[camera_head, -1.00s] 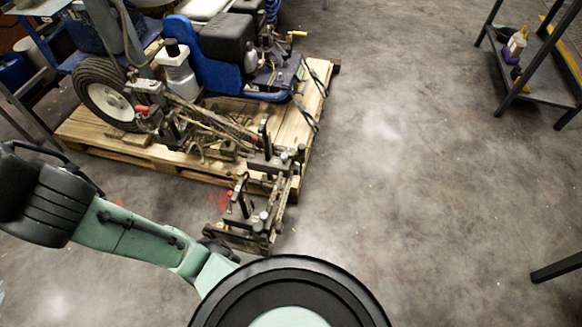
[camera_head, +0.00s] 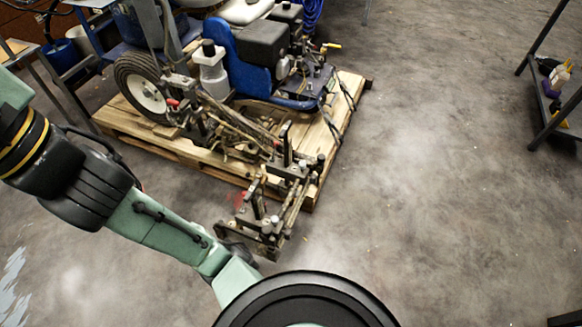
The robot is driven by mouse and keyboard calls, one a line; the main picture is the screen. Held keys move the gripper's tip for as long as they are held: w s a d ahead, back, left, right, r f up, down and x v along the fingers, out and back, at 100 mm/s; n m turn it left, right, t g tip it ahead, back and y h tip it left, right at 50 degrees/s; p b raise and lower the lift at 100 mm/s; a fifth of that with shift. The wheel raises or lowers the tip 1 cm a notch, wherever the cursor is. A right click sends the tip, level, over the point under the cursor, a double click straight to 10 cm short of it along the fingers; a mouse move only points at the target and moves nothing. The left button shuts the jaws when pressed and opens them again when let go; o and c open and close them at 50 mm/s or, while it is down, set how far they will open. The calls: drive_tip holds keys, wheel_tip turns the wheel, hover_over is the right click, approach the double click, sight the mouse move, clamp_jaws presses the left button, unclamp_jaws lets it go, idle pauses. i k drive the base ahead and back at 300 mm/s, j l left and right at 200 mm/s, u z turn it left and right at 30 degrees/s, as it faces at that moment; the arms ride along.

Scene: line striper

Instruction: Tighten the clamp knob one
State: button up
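The line striper (camera_head: 262,62) stands on a wooden pallet (camera_head: 190,150), with a blue body, a black engine and a wheel at left. Its dark metal bracket assembly (camera_head: 290,190) reaches off the pallet's front corner over the floor. Small knobs and posts stand on the bracket, including a dark round one (camera_head: 320,158) and a pale-topped one (camera_head: 275,219). I cannot tell which is clamp knob one. My green arm runs from the left edge to the bottom middle, its lower part close to the bracket's near end in the picture. I cannot make out my gripper's fingers.
A dark metal shelf (camera_head: 550,110) with bottles on it stands at the right. The concrete floor (camera_head: 430,190) between it and the pallet is clear. Blue and grey benches and bins crowd the back left.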

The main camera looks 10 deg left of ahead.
sight(314, 177)
drive_tip(key=i+l+z, duration=0.1)
drive_tip(key=i+z, duration=0.15)
drive_tip(key=z, duration=0.25)
drive_tip(key=i+z, duration=0.2)
drive_tip(key=z, duration=0.25)
